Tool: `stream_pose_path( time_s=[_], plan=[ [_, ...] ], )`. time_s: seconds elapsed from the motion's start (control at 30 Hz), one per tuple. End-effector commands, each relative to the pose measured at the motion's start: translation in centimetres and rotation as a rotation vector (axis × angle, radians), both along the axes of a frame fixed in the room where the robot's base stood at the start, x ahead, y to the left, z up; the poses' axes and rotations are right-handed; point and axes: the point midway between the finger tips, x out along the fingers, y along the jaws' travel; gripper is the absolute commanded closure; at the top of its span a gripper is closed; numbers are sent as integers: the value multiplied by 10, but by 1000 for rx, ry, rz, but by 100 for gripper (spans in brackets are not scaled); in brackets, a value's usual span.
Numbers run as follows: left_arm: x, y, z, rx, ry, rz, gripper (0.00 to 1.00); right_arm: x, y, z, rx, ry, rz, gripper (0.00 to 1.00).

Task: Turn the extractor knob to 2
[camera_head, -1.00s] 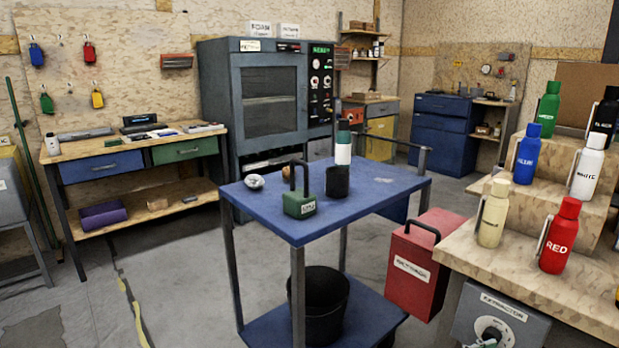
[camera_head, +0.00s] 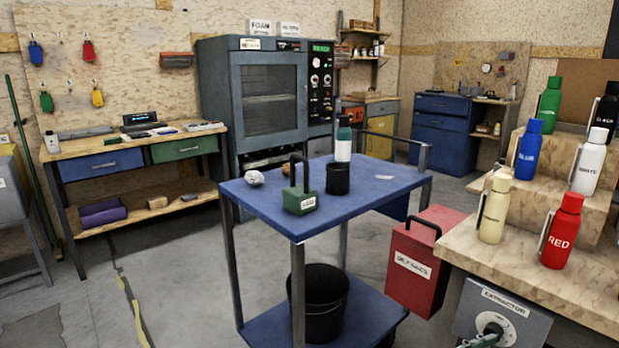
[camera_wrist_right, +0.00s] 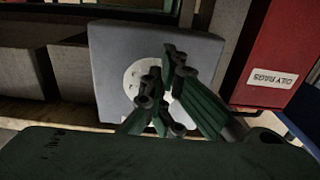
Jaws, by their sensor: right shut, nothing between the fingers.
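The grey extractor box (camera_head: 525,325), labelled EXTRACTOR, is fixed under the front of the wooden bench at the lower right. Its round white dial (camera_head: 507,322) has a dark knob (camera_head: 492,329) in the middle; digits and pointer are too small to read. In the right wrist view the box (camera_wrist_right: 105,50) fills the upper middle, with the white dial (camera_wrist_right: 132,80) partly behind my fingers. My right gripper (camera_wrist_right: 162,78) is shut and empty in front of the dial. Contact with the knob is unclear. My left gripper is out of view.
The red oily-rags bin (camera_head: 420,275) stands close beside the extractor; it also shows in the right wrist view (camera_wrist_right: 285,45). The bench (camera_head: 540,278) above holds several bottles. A blue cart (camera_head: 350,205) stands left, with open floor around it.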

Motion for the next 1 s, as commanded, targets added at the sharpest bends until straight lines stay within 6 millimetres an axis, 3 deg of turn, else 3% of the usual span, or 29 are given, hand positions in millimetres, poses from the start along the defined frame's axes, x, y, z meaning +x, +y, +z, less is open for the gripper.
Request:
stream_pose_path(
  time_s=[1.0],
  plan=[
    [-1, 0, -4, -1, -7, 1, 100, 3, 3, 3, -2, -4, 2, 100]
  ],
)
